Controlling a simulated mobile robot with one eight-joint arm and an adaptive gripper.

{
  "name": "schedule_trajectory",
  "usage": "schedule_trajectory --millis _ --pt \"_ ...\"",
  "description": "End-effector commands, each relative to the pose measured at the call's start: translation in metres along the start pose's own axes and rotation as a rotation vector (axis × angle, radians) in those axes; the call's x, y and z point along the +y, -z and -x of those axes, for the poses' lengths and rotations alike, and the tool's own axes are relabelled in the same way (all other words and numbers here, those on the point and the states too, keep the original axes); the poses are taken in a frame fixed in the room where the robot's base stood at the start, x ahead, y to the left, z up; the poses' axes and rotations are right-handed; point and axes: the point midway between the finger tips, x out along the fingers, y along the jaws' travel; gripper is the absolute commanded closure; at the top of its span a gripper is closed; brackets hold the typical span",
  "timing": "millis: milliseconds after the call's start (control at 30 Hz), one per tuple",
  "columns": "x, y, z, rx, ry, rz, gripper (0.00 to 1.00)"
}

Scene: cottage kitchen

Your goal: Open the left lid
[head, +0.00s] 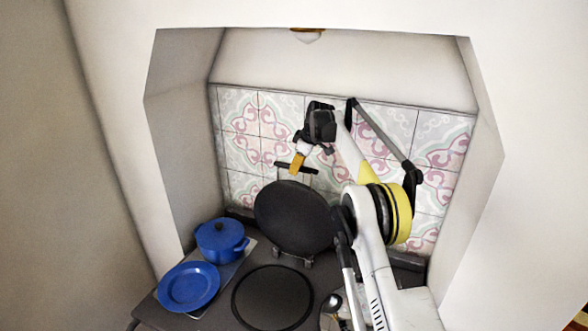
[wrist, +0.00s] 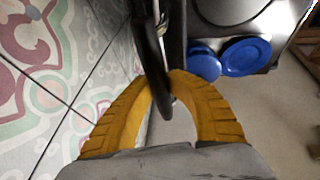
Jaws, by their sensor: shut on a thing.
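The left lid (head: 292,218) is a dark round disc. It stands raised on its hinge at the back of the stove, steeply tilted, with the round dark hotplate (head: 272,298) uncovered in front of it. Its dark bar handle (head: 310,171) is at the lid's top, near the tiled wall. My gripper (head: 295,168) reaches it from above. In the wrist view, the yellow fingers of my gripper (wrist: 172,78) close around the dark handle (wrist: 152,55). The exact contact between the fingertips is partly hidden.
A blue pot (head: 220,240) and a blue plate (head: 188,288) sit on the left of the stove. A tiled wall (head: 240,135) is close behind the lid, and alcove walls flank both sides. My arm hides much of the stove's right side.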

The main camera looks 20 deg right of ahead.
Motion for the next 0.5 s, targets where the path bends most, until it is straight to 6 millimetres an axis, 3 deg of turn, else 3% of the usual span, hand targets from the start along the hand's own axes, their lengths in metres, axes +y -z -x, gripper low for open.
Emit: schedule_trajectory --millis 100,133,167,500 --pt "-0.0008 0.0016 0.0005 0.002 0.001 0.0 1.0" --pt "-0.0008 0.0016 0.0005 0.002 0.001 0.0 0.79" --pt "-0.0008 0.0015 0.0005 0.002 0.001 0.0 0.71" --pt "-0.0006 0.0009 0.0005 0.001 0.001 -0.001 0.71"
